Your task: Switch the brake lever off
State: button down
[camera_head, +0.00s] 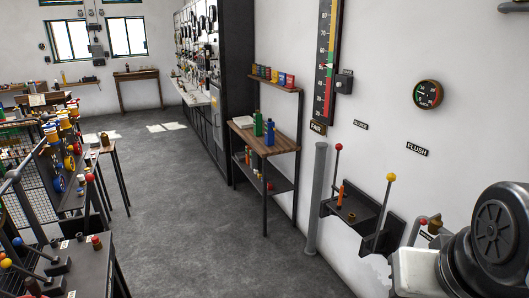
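No readable label marks a brake lever, so I cannot tell which lever it is. On the right wall, a lever with a red knob (338,147) stands nearly upright at a dark bracket. To its right, a longer lever with a yellow knob (391,178) leans slightly right at the top. At the lower left, a bench holds short levers with a yellow knob (6,263), a blue knob (17,242) and a red knob (90,178); their labels are too small to read. My gripper is not in view.
A dark round machine-like part (495,225) on a pale block fills the lower right corner; I cannot tell whether it is mine. A wooden shelf table (275,138) stands by the right wall. A "FLUSH" label (417,149) hangs there. The grey floor (210,220) is clear.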

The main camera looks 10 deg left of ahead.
aim_at(89, 177)
jog(key=i+j+u, duration=0.15)
jog(key=i+u, duration=0.65)
jog(key=i+l+u, duration=0.1)
jog(key=i+u, duration=0.25)
jog(key=i+j+u, duration=0.1)
jog(key=i+u, duration=0.75)
jog(key=i+l+u, duration=0.25)
jog(key=i+u, duration=0.2)
jog(key=i, duration=0.05)
